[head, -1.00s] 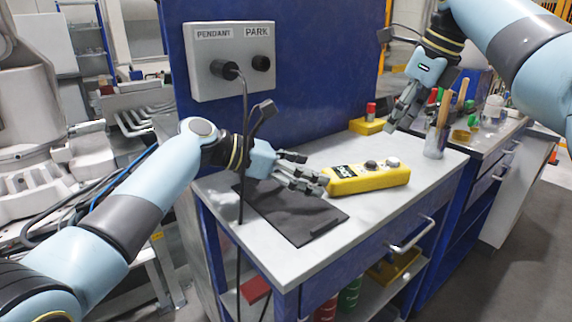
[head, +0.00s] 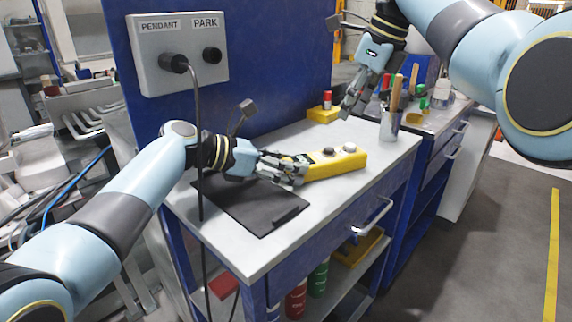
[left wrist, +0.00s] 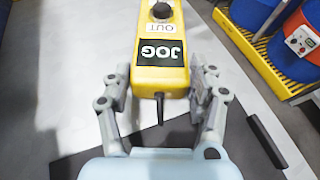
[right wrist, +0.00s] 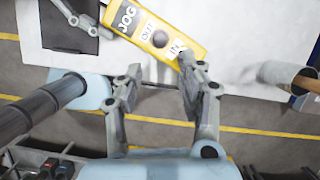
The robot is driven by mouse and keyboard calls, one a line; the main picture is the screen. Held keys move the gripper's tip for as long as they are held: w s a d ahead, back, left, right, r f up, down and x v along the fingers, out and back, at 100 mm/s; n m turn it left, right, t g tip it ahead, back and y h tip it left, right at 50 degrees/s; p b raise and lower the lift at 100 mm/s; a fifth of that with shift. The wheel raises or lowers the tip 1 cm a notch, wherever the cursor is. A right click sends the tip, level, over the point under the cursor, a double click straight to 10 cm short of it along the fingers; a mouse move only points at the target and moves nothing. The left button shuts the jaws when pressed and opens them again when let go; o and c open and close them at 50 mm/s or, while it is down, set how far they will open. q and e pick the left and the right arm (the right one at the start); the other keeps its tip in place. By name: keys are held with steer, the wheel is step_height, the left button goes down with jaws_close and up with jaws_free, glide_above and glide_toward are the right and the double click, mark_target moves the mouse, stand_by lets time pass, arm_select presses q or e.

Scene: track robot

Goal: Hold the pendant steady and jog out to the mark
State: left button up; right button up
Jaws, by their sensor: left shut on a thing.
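The yellow pendant (head: 340,163) lies on the grey bench top. It has a black JOG label and buttons marked OUT and IN, which show in the right wrist view (right wrist: 150,32). My left gripper (head: 296,172) is shut on the pendant's left end; in the left wrist view its fingers flank the end below the JOG label (left wrist: 160,52). My right gripper (head: 352,105) is raised above the far side of the bench, its fingers apart and empty in the right wrist view (right wrist: 155,95). A yellow floor line (head: 552,255) runs at the right; I cannot tell whether it is the mark.
A black mat (head: 250,205) lies on the bench under my left gripper. A grey PENDANT/PARK box (head: 180,55) is on the blue panel, with a cable hanging down. A cup of tools (head: 390,125) stands at the bench's right end. The floor at right is clear.

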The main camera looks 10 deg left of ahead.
arm_select(q)
jaws_close()
arm_select(e)
jaws_close()
stand_by(1.2)
